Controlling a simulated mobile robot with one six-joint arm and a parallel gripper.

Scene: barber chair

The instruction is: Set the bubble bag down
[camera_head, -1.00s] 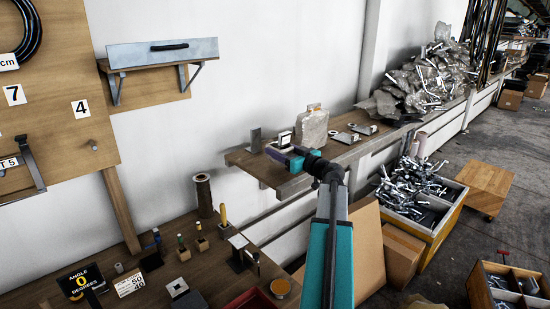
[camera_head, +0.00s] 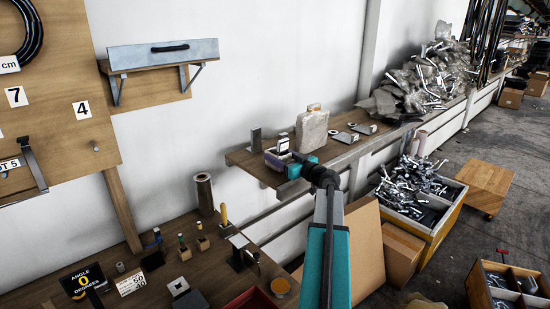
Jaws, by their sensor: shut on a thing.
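My gripper (camera_head: 288,162) is in front of the shelf's near edge, at the end of my teal arm, and points left. Its jaws are shut on a small purplish-grey thing (camera_head: 274,160), too small and partly covered to make out clearly. A pale, translucent, bag-like block (camera_head: 313,129) with a tan top stands upright on the wooden shelf (camera_head: 243,160), just behind and above my gripper. It may be the bubble bag, but I cannot tell for sure. It looks apart from the jaws.
A grey metal block (camera_head: 256,140) and a white-and-black piece (camera_head: 283,144) stand left of the bag. Flat metal parts (camera_head: 344,136) lie to its right, before a pile of bagged metal (camera_head: 425,80). A cluttered lower bench (camera_head: 215,265) is below left.

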